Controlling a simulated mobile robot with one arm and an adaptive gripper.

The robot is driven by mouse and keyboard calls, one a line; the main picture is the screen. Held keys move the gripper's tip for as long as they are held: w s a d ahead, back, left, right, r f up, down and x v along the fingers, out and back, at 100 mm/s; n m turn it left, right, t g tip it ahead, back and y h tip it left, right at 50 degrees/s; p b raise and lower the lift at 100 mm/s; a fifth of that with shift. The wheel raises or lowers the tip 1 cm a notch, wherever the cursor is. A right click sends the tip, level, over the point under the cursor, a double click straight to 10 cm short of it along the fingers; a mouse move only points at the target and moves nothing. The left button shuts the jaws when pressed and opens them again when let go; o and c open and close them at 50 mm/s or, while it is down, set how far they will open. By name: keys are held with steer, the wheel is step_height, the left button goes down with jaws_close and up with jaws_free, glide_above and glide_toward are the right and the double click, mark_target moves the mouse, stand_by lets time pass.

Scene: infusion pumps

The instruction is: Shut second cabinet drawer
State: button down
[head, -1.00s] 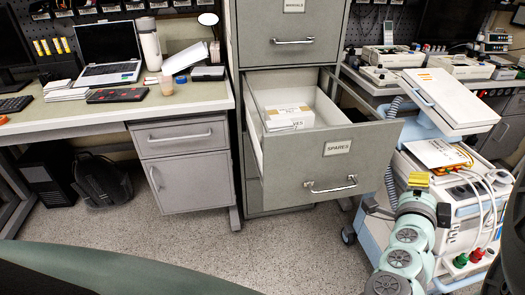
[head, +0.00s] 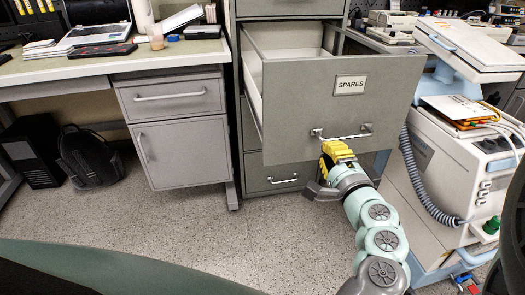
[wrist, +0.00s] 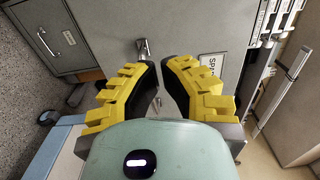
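The second cabinet drawer (head: 300,105), grey with a SPARES label (head: 351,85), stands pulled out of the filing cabinet. Its silver bar handle (head: 342,134) is low on the front. My gripper (head: 337,150), with yellow fingers, is at the drawer front just below the handle. In the wrist view, my gripper (wrist: 158,66) has a narrow gap between its dark-padded fingertips, so it is partly open. The handle (wrist: 143,48) shows just past the left fingertip, partly hidden by it. I cannot tell whether the fingers touch it. The boxes in the drawer are hidden now.
A lower drawer (head: 283,181) of the cabinet is shut. A desk with a grey pedestal (head: 181,140) stands to the left. A white medical cart (head: 455,160) with a grey hose stands close at right. The floor (head: 180,225) in front is clear.

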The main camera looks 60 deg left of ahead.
mark_target(308, 122)
steer(key=x, duration=1.2)
